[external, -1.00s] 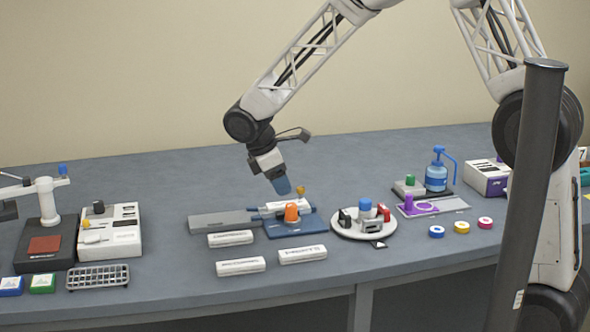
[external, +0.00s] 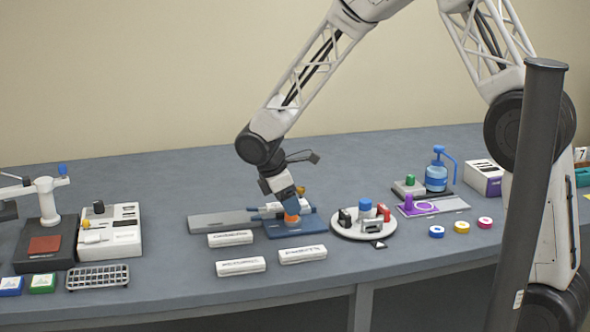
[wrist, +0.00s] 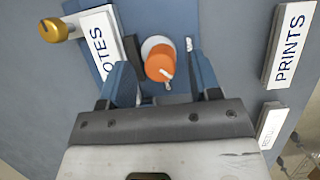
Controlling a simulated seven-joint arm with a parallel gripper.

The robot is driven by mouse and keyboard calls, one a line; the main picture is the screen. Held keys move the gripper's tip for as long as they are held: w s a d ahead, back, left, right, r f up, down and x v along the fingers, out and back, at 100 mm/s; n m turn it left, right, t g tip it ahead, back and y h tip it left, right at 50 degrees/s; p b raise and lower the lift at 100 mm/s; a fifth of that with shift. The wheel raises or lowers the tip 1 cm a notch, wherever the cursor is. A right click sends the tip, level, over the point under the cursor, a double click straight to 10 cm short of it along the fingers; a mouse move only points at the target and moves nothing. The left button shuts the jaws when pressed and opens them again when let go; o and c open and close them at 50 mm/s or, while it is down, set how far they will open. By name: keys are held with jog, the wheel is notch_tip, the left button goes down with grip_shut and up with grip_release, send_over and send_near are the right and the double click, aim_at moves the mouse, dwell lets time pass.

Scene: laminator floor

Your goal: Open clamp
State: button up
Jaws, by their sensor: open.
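The clamp is a blue fixture (external: 298,234) near the middle of the bench, with an orange knob (external: 292,220) on its front part. In the wrist view the orange knob (wrist: 160,62) carries a small white pointer. A white block (wrist: 101,42) whose visible lettering reads "OTES" lies in the fixture, with a yellow knob (wrist: 54,30) at its far end. My gripper (external: 289,205) is over the fixture, pointing down. Its two blue fingers (wrist: 163,75) are open, one on each side of the orange knob, with gaps visible.
A white block marked "PRINTS" (external: 302,254) and two more labelled blocks (external: 240,266) (external: 231,239) lie in front and to the left. A round white tray (external: 350,233) with small parts stands close on the right. A grey plate (external: 215,222) extends left of the fixture.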

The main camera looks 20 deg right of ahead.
jog(key=shift+x, duration=0.85)
jog(key=shift+c, duration=0.4)
jog(key=c, duration=0.8)
jog(key=shift+m, duration=0.5)
jog(key=m+g, duration=0.1)
jog(key=m, duration=0.2)
jog(key=shift+m+g+y, duration=0.3)
jog(key=shift+g, duration=0.1)
jog(key=shift+m+g+y, duration=0.4)
jog(key=shift+m+g, duration=0.3)
jog(key=shift+m, duration=1.5)
